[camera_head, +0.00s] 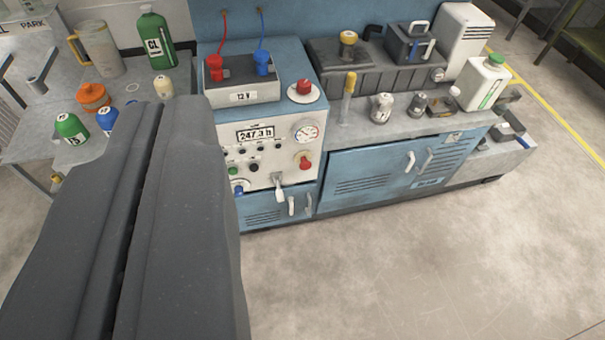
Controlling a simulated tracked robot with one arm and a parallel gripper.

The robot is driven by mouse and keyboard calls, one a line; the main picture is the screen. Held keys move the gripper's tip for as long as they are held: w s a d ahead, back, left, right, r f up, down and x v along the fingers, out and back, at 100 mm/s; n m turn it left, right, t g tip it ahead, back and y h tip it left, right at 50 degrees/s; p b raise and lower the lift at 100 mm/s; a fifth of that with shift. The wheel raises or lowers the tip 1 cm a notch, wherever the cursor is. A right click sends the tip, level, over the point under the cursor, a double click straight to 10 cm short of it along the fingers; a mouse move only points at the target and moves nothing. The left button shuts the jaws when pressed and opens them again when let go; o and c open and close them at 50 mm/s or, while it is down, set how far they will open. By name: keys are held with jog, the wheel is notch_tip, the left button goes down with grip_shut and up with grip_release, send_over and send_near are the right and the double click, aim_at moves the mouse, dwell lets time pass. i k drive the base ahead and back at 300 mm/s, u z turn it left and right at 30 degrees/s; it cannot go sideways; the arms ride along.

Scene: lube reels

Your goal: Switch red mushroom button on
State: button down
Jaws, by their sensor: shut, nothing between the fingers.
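A red mushroom-shaped button (304,87) sits on a round white base on the top right corner of the blue cabinet (308,60). A smaller red knob (305,162) is on the white front panel (262,150), below the round gauge. I cannot tell from this view whether either is pressed. My gripper (163,106) is large and dark in the left foreground, with its two fingers shut together and empty. Its tips appear left of the panel, apart from both red parts in the picture. It hides part of the left bench and floor.
The panel also has an hour display (255,134), a gauge (306,131) and a pale lever (279,186). A battery-like box (243,93) with red and blue terminals stands above. Bottles crowd the left bench (60,95). The floor (400,265) in front is clear.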

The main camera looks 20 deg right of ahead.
aim_at(305, 165)
jog(key=u, duration=0.05)
jog(key=i, duration=0.95)
jog(key=z, duration=0.1)
